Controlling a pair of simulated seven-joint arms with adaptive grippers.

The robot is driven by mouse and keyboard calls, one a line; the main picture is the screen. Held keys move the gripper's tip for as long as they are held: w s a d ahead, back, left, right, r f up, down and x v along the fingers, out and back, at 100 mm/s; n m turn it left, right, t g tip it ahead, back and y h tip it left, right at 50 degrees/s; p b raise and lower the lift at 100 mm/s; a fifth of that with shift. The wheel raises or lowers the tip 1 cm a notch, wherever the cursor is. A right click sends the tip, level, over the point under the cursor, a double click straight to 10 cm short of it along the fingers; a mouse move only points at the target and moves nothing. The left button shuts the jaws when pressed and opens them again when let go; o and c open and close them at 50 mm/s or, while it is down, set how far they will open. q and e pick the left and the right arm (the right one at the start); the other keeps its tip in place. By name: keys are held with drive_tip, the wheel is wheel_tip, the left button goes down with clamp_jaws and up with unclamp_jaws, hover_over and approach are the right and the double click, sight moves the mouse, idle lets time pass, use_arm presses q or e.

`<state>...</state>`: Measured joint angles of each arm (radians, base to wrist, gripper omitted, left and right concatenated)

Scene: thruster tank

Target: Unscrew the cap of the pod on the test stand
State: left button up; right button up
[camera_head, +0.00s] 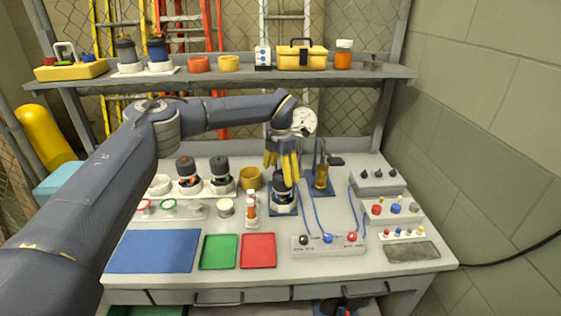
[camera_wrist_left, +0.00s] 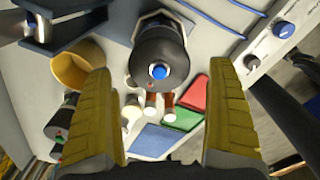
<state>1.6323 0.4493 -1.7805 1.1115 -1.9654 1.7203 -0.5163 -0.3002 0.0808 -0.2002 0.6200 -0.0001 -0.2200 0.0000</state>
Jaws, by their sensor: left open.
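The pod (camera_head: 283,197) stands upright on the blue-based test stand (camera_head: 284,211) near the middle of the bench. Its dark round cap, with a blue centre, shows from above in the left wrist view (camera_wrist_left: 150,48). My left gripper (camera_head: 283,170) points down over the pod, its yellow fingers partly hiding the pod's top in the head view. In the left wrist view the fingers (camera_wrist_left: 162,80) are wide apart, with the cap beyond and between them. No contact with the cap is visible. My right gripper is not in view.
A yellow-brown cup (camera_head: 250,178) and dark-capped pods (camera_head: 221,176) stand left of the stand. An orange-and-white bottle (camera_head: 251,210) stands in front. An amber fixture (camera_head: 321,176) and a cabled switch panel (camera_head: 328,245) are right. Blue (camera_head: 153,251), green and red mats lie in front.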

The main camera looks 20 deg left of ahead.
sight(280, 175)
use_arm(q)
drive_tip(key=shift+f, duration=1.85)
drive_tip(key=shift+c, duration=0.3)
drive_tip(key=c, duration=1.2)
drive_tip(key=shift+o, duration=0.2)
drive_tip(key=n, duration=0.4)
drive_tip(key=shift+o, duration=0.2)
drive_tip(key=n, duration=0.4)
drive_tip(key=shift+a, duration=0.1)
drive_tip(key=shift+c, duration=0.2)
